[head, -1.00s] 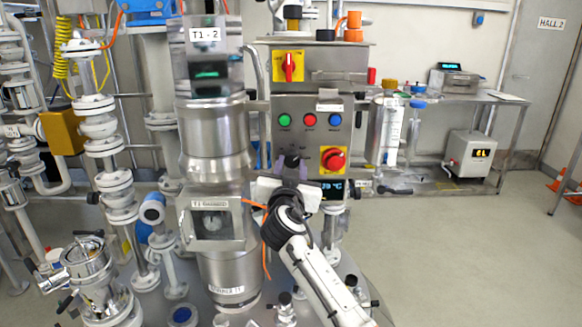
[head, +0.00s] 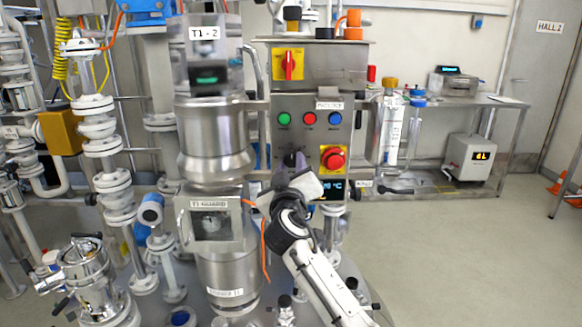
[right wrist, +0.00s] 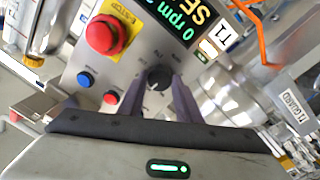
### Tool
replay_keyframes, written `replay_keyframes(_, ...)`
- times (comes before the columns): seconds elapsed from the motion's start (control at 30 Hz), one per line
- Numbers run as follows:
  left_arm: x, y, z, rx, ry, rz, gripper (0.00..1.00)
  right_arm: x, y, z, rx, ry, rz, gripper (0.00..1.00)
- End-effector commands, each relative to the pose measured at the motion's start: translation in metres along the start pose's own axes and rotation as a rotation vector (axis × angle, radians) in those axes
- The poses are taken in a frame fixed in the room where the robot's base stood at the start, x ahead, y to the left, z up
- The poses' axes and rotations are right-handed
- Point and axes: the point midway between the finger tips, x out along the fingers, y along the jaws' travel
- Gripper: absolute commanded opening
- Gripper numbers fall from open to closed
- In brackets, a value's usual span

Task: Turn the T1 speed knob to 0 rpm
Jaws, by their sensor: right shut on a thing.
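The T1 speed knob is a small black knob (right wrist: 158,78) on the steel control panel (head: 312,104). In the right wrist view it sits between the two dark fingers of my right gripper (right wrist: 157,92), which is shut on it. In the head view my right gripper (head: 290,166) reaches the panel below the push buttons, is tilted, and largely covers the knob. The display (right wrist: 190,18) beside the knob reads "0 rpm" and "SE…" in the right wrist view, partly cut off. My left gripper is not in view.
A red emergency stop button (head: 333,158) on a yellow plate is close to my right gripper. Green, red and blue buttons (head: 309,119) are above it. The guard box (head: 213,222) with an orange cable stands at lower left. Open floor lies to the right.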

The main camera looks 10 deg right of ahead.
Motion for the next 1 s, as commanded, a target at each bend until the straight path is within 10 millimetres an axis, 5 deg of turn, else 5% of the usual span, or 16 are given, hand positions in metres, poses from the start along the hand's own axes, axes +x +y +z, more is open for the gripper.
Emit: replay_keyframes(1.0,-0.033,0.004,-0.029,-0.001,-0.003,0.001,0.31,0.000,0.004,0.001,-0.969,0.068,-0.015,0.09)
